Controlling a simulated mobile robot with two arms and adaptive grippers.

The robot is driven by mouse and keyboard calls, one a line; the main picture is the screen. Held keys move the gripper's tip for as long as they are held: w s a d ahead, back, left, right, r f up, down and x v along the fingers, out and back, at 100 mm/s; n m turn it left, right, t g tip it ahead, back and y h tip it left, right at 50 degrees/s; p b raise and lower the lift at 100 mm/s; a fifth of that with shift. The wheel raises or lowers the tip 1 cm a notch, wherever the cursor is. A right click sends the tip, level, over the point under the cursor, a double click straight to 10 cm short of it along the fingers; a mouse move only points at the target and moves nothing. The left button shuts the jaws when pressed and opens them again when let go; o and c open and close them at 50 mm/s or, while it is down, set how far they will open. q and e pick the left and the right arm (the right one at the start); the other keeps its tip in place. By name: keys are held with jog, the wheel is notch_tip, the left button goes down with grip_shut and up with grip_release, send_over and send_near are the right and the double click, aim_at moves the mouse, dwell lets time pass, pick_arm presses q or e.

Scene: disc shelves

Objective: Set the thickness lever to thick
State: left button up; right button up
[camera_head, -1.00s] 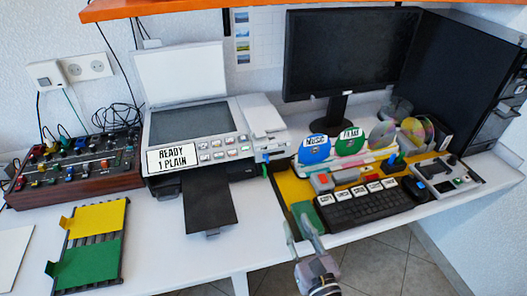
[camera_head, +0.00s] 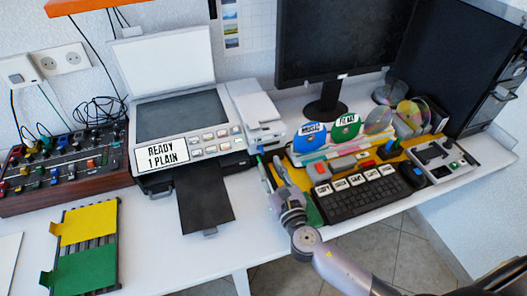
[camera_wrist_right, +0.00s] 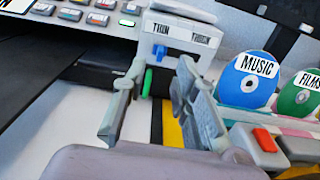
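The printer (camera_head: 222,112) stands on the desk with its lid up and its display reading "READY 1 PLAIN". In the right wrist view, a label plate on it (camera_wrist_right: 182,37) reads "THIN" at left and what looks like "THICK" at right. A small blue lever (camera_wrist_right: 160,52) sits below the "THIN" side. Contact cannot be told. My left gripper is out of view.
Blue "MUSIC" (camera_wrist_right: 252,79) and green "FILMS" (camera_wrist_right: 300,94) discs stand close right of the gripper. The black output tray (camera_head: 205,198) juts out left of the gripper.

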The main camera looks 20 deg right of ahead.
aim_at(263, 154)
jog(key=w, duration=0.4)
jog(key=shift+w, duration=0.75)
jog(key=shift+w+a, duration=0.1)
jog(key=shift+w, duration=0.2)
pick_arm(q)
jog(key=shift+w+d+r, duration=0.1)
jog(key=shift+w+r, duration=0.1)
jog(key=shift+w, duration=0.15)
pick_arm(e)
jog(key=shift+c, duration=0.2)
grip_shut()
